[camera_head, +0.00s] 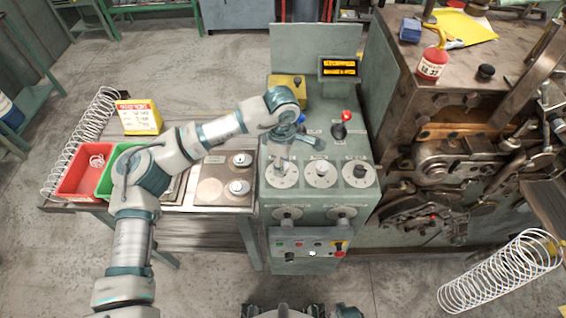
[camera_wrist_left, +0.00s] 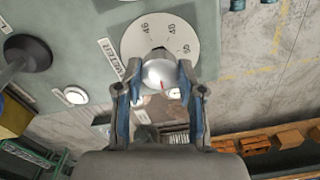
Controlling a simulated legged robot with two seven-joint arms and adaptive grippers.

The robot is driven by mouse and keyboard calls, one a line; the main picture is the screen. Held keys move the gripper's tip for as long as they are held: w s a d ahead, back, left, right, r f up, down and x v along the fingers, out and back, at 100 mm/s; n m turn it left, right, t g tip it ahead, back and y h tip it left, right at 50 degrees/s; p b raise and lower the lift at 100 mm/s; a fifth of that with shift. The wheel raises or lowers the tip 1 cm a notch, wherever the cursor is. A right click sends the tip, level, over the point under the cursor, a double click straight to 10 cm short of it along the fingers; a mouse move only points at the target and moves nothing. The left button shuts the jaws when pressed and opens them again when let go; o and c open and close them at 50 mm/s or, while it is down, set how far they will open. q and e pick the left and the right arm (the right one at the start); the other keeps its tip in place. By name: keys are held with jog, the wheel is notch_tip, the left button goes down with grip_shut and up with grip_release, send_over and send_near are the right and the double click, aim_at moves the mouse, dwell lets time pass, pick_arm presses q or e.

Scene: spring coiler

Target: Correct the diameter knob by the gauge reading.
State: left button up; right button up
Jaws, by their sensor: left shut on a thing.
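The diameter knob (camera_wrist_left: 160,74) is light and round with a red mark, on a white numbered dial (camera_wrist_left: 140,32). A partly hidden label ending in "METER" (camera_wrist_left: 110,55) is beside it in the wrist view. My left gripper (camera_head: 281,160) is at the leftmost of three dials on the green console (camera_head: 335,205). In the wrist view my left gripper (camera_wrist_left: 160,80) has its fingers on both sides of the knob, shut on it. A dark display (camera_head: 340,68) above shows yellow text too small to read.
A middle dial (camera_head: 320,174) and a right dial (camera_head: 359,173) are close beside. A red-topped lever (camera_head: 343,122) rises behind them. A row of buttons (camera_head: 310,245) is below. A table with a red bin (camera_head: 75,182) is left; a heavy machine (camera_head: 455,130) is right.

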pick_arm(q)
jog(key=shift+w+a+r+m, duration=0.1)
jog(key=shift+w+r+m, duration=0.05)
jog(key=shift+m, duration=0.25)
pick_arm(e)
jog(key=shift+w+r, duration=0.25)
jog(key=shift+w, duration=0.05)
pick_arm(q)
jog(key=o, duration=1.1)
jog(key=shift+o, duration=0.2)
jog(key=shift+a, duration=0.1)
pick_arm(e)
jog(key=shift+a, duration=0.1)
pick_arm(q)
notch_tip(320, 180, up, 12)
pick_arm(e)
jog(key=shift+s, duration=0.1)
pick_arm(q)
jog(key=shift+w+f, duration=0.1)
jog(key=shift+f, duration=0.1)
